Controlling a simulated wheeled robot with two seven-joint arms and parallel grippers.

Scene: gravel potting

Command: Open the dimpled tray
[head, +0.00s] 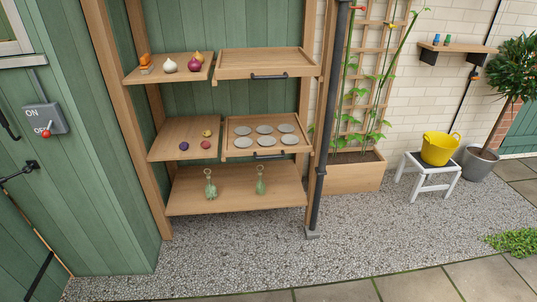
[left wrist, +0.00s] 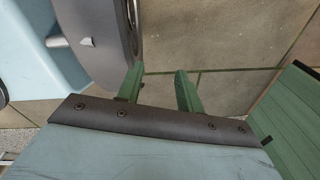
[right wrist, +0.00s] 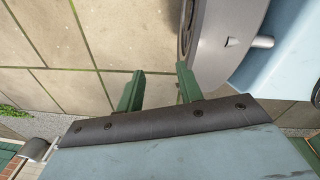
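The dimpled tray (head: 228,151) is a wooden pull-out tray on the right of the middle shelf, with several round grey dimples in its base. A dark bar handle (head: 269,155) is on its front edge. Neither gripper shows in the head view, and both are away from the tray. My left gripper (left wrist: 158,86) has its two green fingers apart with nothing between them, above paving. My right gripper (right wrist: 159,82) also has its fingers apart and empty, above paving.
A plain wooden tray (head: 235,66) with a dark handle is above. Onions (head: 194,63) sit on the upper left shelf, and small vegetables (head: 205,144) on the middle one. Glass bottles (head: 210,187) stand below. A dark pipe (head: 327,130) runs just right of the shelves. Gravel (head: 240,250) in front is clear.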

